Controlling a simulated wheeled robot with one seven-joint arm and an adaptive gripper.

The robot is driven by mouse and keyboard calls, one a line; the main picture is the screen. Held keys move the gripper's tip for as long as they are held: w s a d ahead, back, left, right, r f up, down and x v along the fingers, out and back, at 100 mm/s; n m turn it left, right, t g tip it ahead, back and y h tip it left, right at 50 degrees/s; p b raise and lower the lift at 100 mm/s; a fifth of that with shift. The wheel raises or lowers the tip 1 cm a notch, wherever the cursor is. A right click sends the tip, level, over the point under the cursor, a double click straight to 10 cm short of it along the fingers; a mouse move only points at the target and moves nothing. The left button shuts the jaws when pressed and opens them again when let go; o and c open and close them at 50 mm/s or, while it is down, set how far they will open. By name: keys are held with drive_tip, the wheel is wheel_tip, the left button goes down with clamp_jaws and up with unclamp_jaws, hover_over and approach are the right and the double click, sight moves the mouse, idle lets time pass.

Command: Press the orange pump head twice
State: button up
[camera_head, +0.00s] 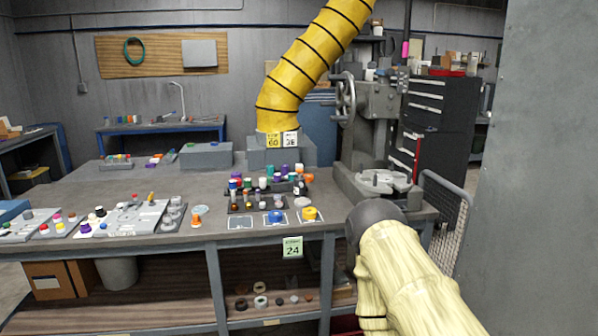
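The worktable (150,245) carries many small coloured pieces. A small orange piece with a pale top (197,217) stands near the front edge, left of centre. A yellow-orange round piece (309,214) sits on a pale square at the front edge, right of centre. Both are too small for me to tell which one is the orange pump head. My arm, in a cream sleeve with a dark grey joint, reaches in from the lower right, beside the table's right end. My gripper does not show.
A blue piece (275,217) sits beside the yellow-orange one. Racks of coloured caps (262,196) stand behind. A grey press (372,130) stands at the table's right end, and a yellow hose (305,65) hangs above. A grey panel (545,170) closes the right side.

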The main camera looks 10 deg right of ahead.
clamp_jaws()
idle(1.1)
